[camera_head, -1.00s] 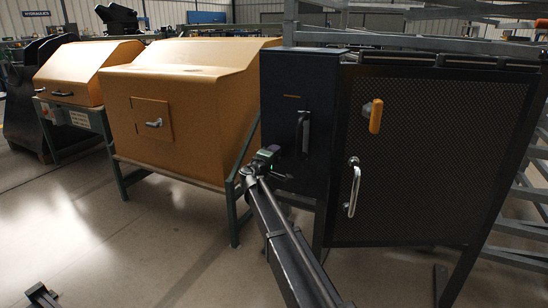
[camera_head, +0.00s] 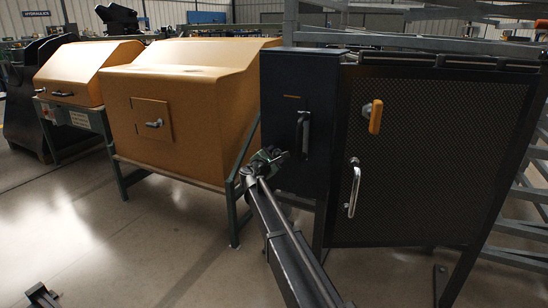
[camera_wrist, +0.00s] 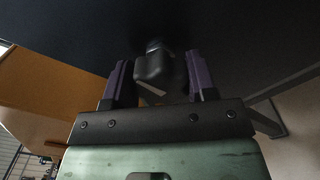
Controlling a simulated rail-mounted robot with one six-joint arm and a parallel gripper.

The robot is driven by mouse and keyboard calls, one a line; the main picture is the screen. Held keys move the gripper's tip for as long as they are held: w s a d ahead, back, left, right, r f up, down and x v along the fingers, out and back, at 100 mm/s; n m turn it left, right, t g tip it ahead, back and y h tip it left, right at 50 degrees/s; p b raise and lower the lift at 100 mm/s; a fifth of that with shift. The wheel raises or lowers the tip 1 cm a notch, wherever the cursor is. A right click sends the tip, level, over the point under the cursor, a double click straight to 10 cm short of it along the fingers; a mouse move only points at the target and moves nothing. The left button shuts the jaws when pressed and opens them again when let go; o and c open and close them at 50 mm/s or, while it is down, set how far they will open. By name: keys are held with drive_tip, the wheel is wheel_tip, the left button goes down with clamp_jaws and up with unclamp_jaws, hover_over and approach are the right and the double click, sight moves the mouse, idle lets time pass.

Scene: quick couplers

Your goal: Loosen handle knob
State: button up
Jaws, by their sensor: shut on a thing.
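The dark cabinet (camera_head: 285,85) stands in the middle of the head view, with a dark upright handle (camera_head: 304,132) on its front. My gripper (camera_head: 284,155) is at the cabinet front, just left of the handle's lower end. In the wrist view, my gripper's two purple-edged fingers (camera_wrist: 160,80) stand either side of a dark, rounded knob (camera_wrist: 153,67). My gripper is shut on this knob. The knob's far side and its join to the dark panel are hard to make out in the shadow.
Right of the cabinet is a mesh door (camera_head: 430,150) with an orange handle (camera_head: 376,116) and a chrome handle (camera_head: 353,188). Left stands an orange box (camera_head: 190,110) on a green frame with a small latch. The floor in front is mostly clear.

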drive_tip(key=shift+n, duration=0.6)
drive_tip(key=o, duration=0.9)
drive_tip(key=shift+s, duration=0.1)
drive_tip(key=v, duration=1)
drive_tip(key=shift+s+a, duration=0.2)
drive_tip(key=shift+s, duration=0.1)
